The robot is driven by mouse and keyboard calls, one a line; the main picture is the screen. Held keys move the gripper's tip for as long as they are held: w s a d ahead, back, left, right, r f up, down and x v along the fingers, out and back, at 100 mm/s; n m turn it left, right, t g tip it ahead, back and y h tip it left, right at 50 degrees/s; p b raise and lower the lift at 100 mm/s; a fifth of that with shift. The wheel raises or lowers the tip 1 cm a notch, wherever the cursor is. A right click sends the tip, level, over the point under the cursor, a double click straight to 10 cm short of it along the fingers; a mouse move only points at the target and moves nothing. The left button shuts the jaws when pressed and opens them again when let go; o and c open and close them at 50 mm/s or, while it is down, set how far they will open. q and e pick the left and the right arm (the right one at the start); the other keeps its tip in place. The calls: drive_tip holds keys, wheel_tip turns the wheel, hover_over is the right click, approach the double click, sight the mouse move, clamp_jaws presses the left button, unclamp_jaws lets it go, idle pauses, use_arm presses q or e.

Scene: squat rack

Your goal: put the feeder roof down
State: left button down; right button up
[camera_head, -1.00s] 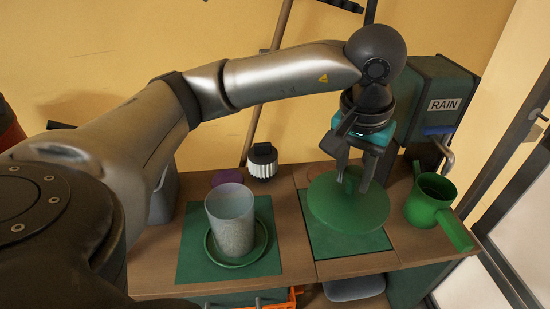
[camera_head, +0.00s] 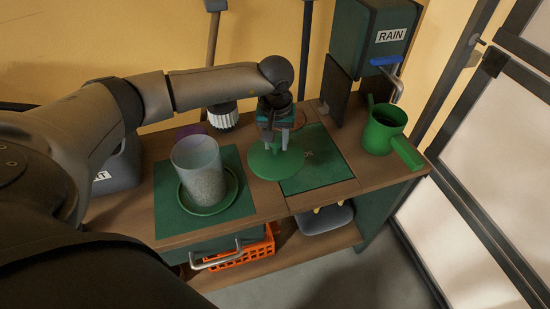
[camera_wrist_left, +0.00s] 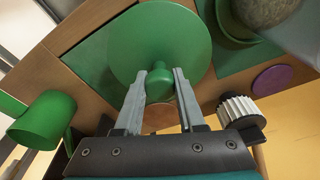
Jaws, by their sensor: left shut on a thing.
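The feeder roof (camera_head: 268,165) is a round green disc with a knob on top. It overlaps the left edge of the right green mat (camera_head: 325,172); I cannot tell whether it touches the surface. My left gripper (camera_head: 278,145) comes down from above and is shut on the roof's knob. In the left wrist view, its two fingers (camera_wrist_left: 160,95) stand on either side of the knob, and the roof (camera_wrist_left: 160,35) spreads beyond them. The feeder tube (camera_head: 203,175), grey and filled, stands upright in a green dish on the left mat (camera_head: 235,205). My right gripper is not in view.
A green watering can (camera_head: 383,130) stands at the right, below the RAIN box (camera_head: 370,50). A ribbed black-and-white object (camera_head: 222,117) and a purple disc (camera_head: 190,131) lie behind the tube. An orange crate (camera_head: 245,252) sits on the shelf below.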

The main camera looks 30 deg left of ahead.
sight(276, 159)
use_arm(q)
drive_tip(key=shift+f+b, duration=0.35)
drive_tip(key=shift+f, duration=3.05)
drive_tip(key=shift+f, duration=0.15)
drive_tip(key=c, duration=0.5)
unclamp_jaws()
drive_tip(key=shift+r, duration=0.2)
drive_tip(key=r, duration=0.4)
drive_tip(key=s+r+p, duration=0.1)
drive_tip(key=r, duration=0.3)
drive_tip(key=d+r, duration=0.1)
drive_tip(key=r, duration=0.3)
drive_tip(key=shift+s, duration=0.3)
drive_tip(key=shift+f, duration=0.1)
